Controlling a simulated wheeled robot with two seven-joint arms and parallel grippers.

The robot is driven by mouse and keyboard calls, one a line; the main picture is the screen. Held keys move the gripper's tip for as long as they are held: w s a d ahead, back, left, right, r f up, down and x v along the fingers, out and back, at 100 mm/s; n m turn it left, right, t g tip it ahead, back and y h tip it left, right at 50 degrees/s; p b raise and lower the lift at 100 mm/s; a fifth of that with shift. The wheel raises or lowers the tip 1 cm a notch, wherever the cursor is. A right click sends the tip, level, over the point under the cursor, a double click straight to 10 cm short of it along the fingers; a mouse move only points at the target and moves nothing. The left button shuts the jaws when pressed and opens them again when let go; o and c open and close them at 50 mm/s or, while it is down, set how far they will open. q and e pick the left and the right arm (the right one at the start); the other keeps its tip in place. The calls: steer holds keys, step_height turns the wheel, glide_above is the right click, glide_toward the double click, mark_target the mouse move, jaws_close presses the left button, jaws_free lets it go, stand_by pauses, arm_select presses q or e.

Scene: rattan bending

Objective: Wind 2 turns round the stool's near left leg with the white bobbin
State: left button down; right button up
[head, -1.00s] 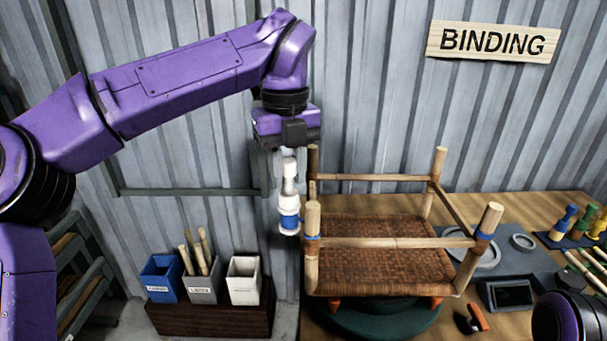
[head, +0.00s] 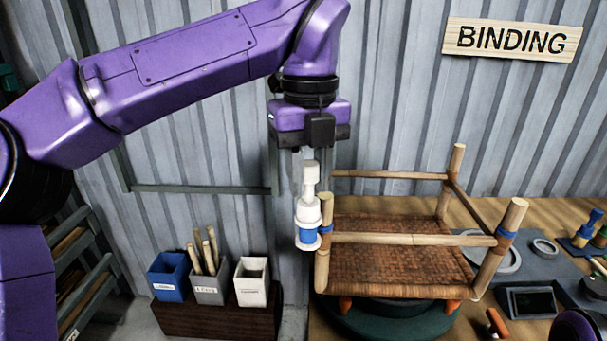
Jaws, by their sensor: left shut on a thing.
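The stool (head: 395,239) stands upside down, legs up, its woven brown seat low on a green round base (head: 400,325). Its near left leg (head: 322,268) rises at the seat's front left corner. My left gripper (head: 310,168), pointing down, is shut on the white bobbin (head: 308,212), which has a blue band of thread low down. The bobbin hangs upright just left of the near left leg's top and slightly overlaps it in view; I cannot tell whether they touch. My right gripper is out of view.
The near right leg (head: 497,250) bears a blue wrap. Blue, grey and white bins (head: 252,284) stand at lower left. On the bench's right are a dark screen (head: 533,303), a grey round dish (head: 490,262) and coloured bobbins (head: 588,232). Part of my right arm shows lower right.

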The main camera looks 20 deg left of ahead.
arm_select(q)
steer(key=shift+s+d, duration=0.25)
steer(key=shift+d, duration=0.6)
steer(key=shift+a+r, duration=0.1)
steer(key=shift+r, duration=0.05)
step_height(320, 180, up, 11)
steer(key=p, duration=1)
